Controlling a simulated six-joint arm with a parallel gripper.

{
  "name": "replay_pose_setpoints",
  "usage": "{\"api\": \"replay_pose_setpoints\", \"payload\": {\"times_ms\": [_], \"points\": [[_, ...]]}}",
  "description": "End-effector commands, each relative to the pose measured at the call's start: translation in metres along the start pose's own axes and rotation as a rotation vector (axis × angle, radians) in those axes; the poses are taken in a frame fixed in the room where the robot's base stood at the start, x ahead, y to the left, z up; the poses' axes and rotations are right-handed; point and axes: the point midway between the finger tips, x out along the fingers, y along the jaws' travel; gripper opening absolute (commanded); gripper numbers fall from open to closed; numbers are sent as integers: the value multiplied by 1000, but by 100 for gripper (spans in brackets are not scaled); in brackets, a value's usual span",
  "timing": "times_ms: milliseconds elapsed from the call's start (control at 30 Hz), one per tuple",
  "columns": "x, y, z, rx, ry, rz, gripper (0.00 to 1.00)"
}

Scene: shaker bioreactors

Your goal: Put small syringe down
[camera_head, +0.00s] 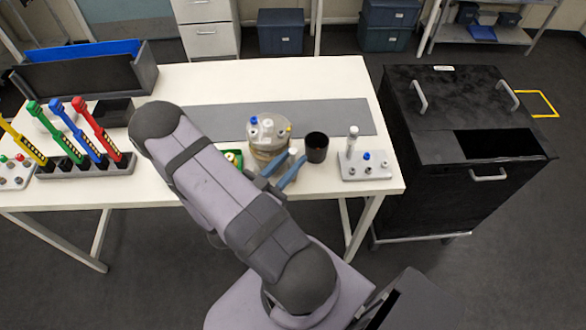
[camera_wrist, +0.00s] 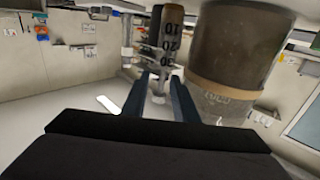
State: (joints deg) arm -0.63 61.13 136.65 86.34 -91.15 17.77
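My gripper (camera_head: 289,163) is in front of the bioreactor, above the near table edge. Its two blue fingers are close together around a slim syringe with a white end (camera_head: 293,153). This appears to be the small syringe; its white end (camera_wrist: 159,98) also shows between the fingers (camera_wrist: 161,80) in the wrist view. The rest of its body is hard to separate from the dark graduated shape behind. A grey rack (camera_head: 378,172) with holes stands at the table's right end. A pale upright cylinder (camera_head: 352,140) stands in its left part.
The bioreactor vessel (camera_head: 270,145) stands close behind my gripper, with a black cup (camera_head: 316,148) to its right. A black cabinet (camera_head: 450,120) is right of the table. Bare table lies between cup and rack.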

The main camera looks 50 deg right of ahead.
Motion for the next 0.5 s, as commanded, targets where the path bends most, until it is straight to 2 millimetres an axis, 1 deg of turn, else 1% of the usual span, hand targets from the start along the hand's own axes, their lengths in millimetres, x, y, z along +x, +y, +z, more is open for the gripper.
{"api": "replay_pose_setpoints", "payload": {"times_ms": [167, 400, 500], "points": [[11, 0, -2, 0, 1, 5, 26], [37, 0, -2, -1, 1, 6, 26], [45, -1, -1, -1, 0, 5, 26]]}}
